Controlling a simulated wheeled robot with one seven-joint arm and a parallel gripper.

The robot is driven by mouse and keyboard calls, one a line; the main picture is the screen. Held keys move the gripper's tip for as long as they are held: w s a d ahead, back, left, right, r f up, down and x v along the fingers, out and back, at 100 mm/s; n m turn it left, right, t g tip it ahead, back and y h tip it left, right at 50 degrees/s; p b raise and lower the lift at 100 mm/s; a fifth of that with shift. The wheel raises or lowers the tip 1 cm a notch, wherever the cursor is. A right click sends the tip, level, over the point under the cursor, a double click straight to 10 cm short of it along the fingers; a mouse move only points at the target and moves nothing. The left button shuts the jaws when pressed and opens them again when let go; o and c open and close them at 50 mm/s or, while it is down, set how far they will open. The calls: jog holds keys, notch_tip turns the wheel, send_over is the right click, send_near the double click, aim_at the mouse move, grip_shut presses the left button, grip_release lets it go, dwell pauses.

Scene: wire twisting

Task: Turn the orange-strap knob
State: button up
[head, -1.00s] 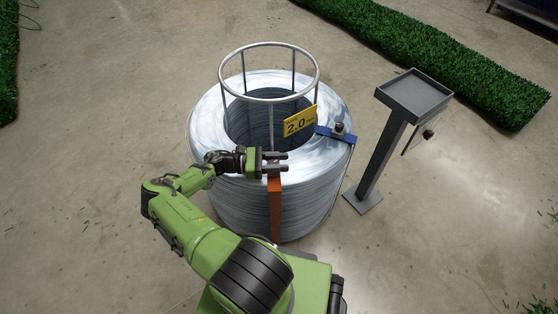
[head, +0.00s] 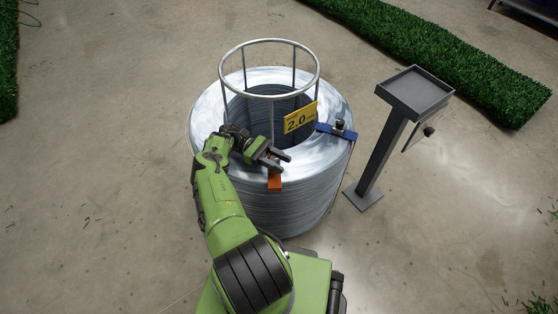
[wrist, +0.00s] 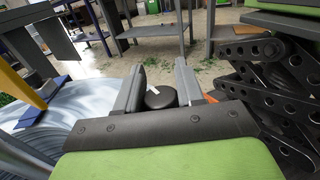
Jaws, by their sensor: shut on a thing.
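The orange strap (head: 274,183) shows as a short piece at the front edge of the wire coil; a sliver of orange (wrist: 213,92) also shows in the wrist view. Its knob (wrist: 160,97) is dark and round with a pale mark on top. My gripper (head: 279,161) is over the coil's front rim, fingers pointing right. In the wrist view the two grey fingers (wrist: 158,80) stand either side of the knob, and the gripper is shut on it. In the head view the fingers hide the knob.
The silver wire coil (head: 315,195) has a metal ring frame (head: 268,43) rising from it. A yellow "2.0" sign (head: 300,118) and a blue strap with a knob (head: 338,130) are right of my gripper. A grey pedestal tray (head: 415,92) stands further right.

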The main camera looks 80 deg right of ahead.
dwell(0.3)
jog(key=o, duration=1)
jog(key=shift+c, duration=0.2)
notch_tip(320, 180, up, 10)
jog(key=p, duration=0.4)
